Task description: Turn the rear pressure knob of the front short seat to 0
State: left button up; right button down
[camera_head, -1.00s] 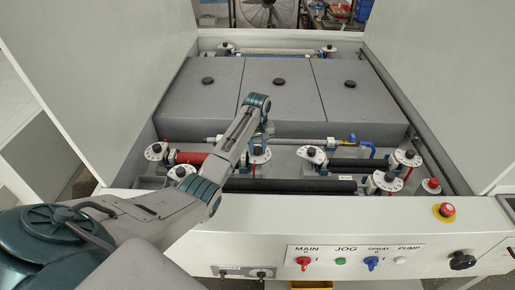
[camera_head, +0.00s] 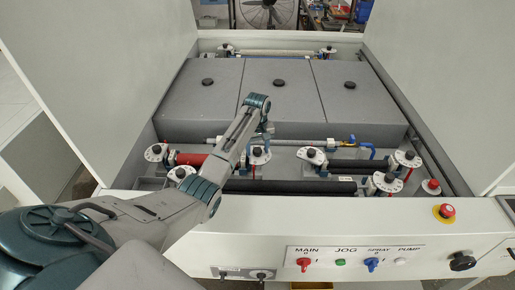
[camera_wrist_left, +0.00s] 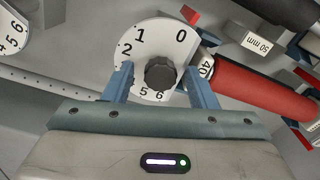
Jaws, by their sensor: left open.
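In the left wrist view, a white round dial (camera_wrist_left: 140,50) carries black numbers, with 0, 1, 2, 5 and 6 readable. A dark lobed knob (camera_wrist_left: 160,73) sits on it. My left gripper (camera_wrist_left: 162,80) is open, with one blue finger on each side of the knob. Whether the fingers touch the knob I cannot tell. The dial's lower part is hidden by the gripper. In the head view, this dial (camera_head: 259,158) shows just below the gripper (camera_head: 262,138) at the end of my left arm. My right gripper is not in view.
A red roller (camera_wrist_left: 262,92) lies beside the dial. Another numbered dial (camera_wrist_left: 10,32) is at the left of the wrist view. In the head view, further dials (camera_head: 312,155) stand to the right, grey covers (camera_head: 280,100) behind, and a white switch panel (camera_head: 420,230) in front.

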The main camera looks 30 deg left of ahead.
aim_at(258, 149)
pick_arm(q)
jog(key=shift+r, duration=0.3)
notch_tip(258, 149, up, 7)
jog(key=b, duration=0.3)
jog(key=shift+f, duration=0.15)
notch_tip(258, 149, up, 4)
jog(key=shift+f+p, duration=0.2)
jog(key=shift+p, duration=0.95)
jog(key=shift+f, duration=0.1)
